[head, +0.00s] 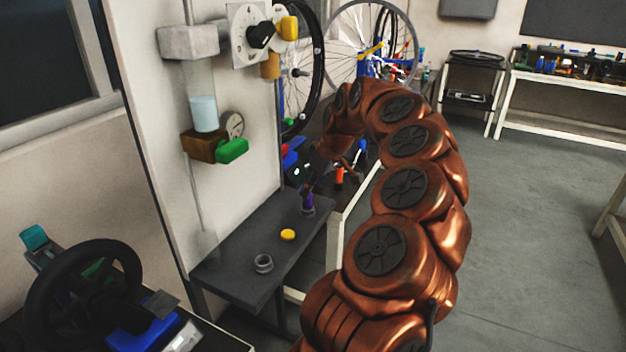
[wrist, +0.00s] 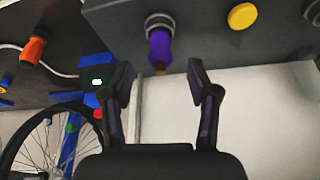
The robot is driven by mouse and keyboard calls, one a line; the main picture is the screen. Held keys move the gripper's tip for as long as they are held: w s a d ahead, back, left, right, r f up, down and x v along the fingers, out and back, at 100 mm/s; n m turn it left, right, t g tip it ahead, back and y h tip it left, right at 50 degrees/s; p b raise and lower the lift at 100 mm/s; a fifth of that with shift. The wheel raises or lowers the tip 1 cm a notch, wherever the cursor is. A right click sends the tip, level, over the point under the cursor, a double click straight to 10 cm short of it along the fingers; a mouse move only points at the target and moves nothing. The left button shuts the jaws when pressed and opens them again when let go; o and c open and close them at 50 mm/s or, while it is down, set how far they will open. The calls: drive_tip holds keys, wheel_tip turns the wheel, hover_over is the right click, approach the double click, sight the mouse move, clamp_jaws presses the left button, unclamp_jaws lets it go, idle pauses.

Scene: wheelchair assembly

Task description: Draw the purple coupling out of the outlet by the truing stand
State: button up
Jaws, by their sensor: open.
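The purple coupling (wrist: 160,47) sits in a round grey outlet (wrist: 159,20) on the dark grey shelf, with a brownish tip at its free end. In the head view the coupling (head: 307,198) stands at the far end of the shelf, in the outlet (head: 307,211). My gripper (wrist: 160,80) is open in the wrist view, its fingers to either side of the coupling's line and apart from it. In the head view my gripper (head: 330,172) is small and partly hidden by my arm, near the coupling. The truing stand (head: 368,62) appears to be the blue frame with a wheel behind.
The dark shelf (head: 235,245) also bears a yellow cap (head: 288,235) and an empty grey ring (head: 264,263). An orange connector (wrist: 33,50) with a pale cable lies left in the wrist view. A panel with gauge and valves (head: 232,125) rises behind the shelf.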

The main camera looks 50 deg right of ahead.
drive_tip(key=p+x, duration=0.1)
drive_tip(key=x, duration=0.4)
drive_tip(key=shift+w+f, duration=0.15)
drive_tip(key=shift+f, duration=0.15)
drive_tip(key=shift+c, duration=0.2)
clamp_jaws()
drive_tip(key=shift+r, duration=0.2)
drive_tip(key=shift+r+p, duration=0.3)
drive_tip(key=shift+r, duration=1)
drive_tip(key=shift+r, duration=0.1)
